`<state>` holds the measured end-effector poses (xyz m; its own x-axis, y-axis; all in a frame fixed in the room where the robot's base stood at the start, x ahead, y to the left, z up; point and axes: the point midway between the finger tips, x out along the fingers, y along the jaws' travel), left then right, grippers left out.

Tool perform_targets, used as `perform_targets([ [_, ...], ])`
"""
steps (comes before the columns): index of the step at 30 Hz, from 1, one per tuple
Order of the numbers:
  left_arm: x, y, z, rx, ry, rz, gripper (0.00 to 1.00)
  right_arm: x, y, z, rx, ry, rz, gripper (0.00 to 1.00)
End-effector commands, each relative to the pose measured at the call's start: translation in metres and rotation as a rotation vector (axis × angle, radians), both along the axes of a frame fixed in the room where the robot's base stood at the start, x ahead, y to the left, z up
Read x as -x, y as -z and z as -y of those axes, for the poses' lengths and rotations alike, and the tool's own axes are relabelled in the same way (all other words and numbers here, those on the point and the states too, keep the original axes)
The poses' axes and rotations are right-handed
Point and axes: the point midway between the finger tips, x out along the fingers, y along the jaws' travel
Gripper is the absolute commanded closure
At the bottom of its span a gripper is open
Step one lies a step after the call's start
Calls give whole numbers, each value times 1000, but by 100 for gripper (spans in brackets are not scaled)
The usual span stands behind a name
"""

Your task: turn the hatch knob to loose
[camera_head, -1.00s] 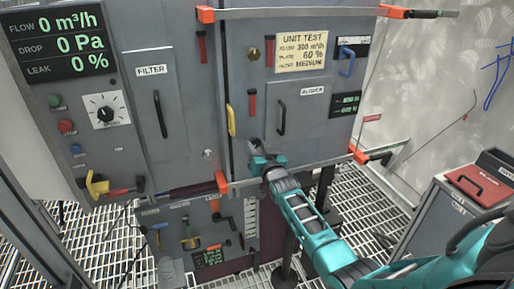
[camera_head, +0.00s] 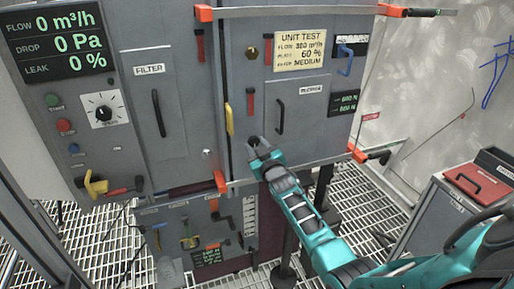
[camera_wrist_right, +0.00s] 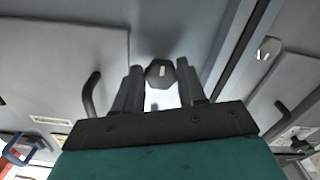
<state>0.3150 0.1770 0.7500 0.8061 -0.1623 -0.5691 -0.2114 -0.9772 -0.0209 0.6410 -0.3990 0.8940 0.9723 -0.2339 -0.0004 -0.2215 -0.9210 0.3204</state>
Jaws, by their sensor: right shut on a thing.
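The hatch knob (camera_wrist_right: 160,72) is a small dark, many-sided knob with a pale mark on its face. In the right wrist view it sits between the two fingertips of my right gripper (camera_wrist_right: 159,80), which are shut on it. The gripper hides the knob there. Which way the knob's mark points in terms of tight or loose I cannot tell. My left gripper is not in view.
A yellow handle (camera_head: 229,119) and a red handle (camera_head: 251,102) are close above the gripper. Red-ended clamp bars (camera_head: 221,181) run along the door's lower edge. A grey cart with a red case (camera_head: 477,182) stands at right on the grated floor.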

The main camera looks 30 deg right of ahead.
Motion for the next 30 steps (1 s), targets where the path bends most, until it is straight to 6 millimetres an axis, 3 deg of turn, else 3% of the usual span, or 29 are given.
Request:
perform_targets([
  [9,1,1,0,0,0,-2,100,0,0,0,7,0,-1,90],
  [10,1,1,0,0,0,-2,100,0,0,0,7,0,-1,59],
  [18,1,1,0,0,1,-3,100,0,0,0,5,0,0,34],
  [30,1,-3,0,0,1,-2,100,11,0,-3,3,-1,-2,34],
])
